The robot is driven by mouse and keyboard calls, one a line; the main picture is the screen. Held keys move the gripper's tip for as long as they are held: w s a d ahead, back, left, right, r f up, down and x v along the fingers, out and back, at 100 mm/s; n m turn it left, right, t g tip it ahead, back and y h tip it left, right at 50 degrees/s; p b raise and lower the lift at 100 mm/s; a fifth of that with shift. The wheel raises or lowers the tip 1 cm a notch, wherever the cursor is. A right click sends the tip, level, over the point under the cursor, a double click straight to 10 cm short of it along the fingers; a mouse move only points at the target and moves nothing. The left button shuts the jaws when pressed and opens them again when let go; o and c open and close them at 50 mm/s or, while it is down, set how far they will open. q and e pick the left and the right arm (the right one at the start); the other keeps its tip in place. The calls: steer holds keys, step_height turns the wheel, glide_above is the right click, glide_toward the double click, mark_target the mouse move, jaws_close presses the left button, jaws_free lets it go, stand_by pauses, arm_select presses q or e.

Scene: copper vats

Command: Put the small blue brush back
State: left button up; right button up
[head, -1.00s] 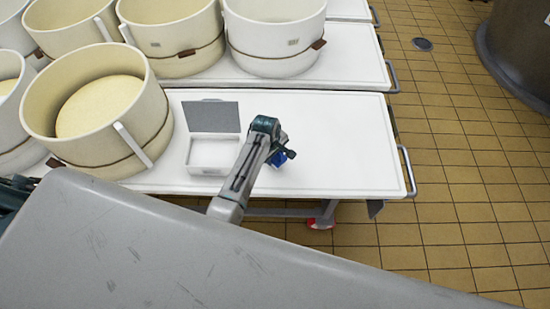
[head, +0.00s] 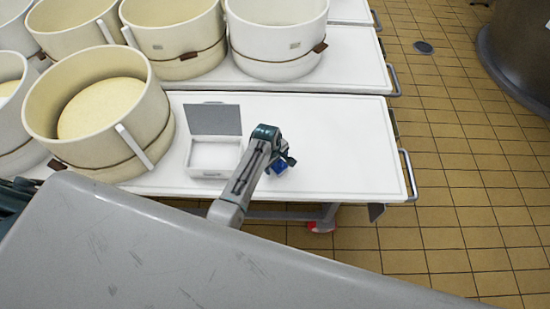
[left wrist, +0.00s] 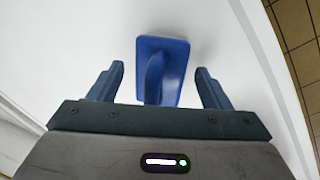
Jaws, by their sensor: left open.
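The small blue brush (left wrist: 172,72) lies on the white table (head: 345,150). In the left wrist view it shows as a blue block with a raised handle. My left gripper (left wrist: 160,82) is open, with one finger on each side of the brush and a gap on both sides. In the head view the left gripper (head: 284,161) hides most of the brush, and only a bit of blue (head: 280,169) shows below it. My right gripper is not in view.
An open white case (head: 213,157) with a grey lid stands just left of my left gripper. Several large round cream moulds (head: 98,150) stand at the left and back. The table's right part is clear up to its metal handle (head: 408,175).

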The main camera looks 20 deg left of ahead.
arm_select(q)
step_height(320, 180, up, 12)
steer(key=s+a, duration=0.1)
steer(key=s, duration=0.1)
steer(key=shift+f, duration=0.1)
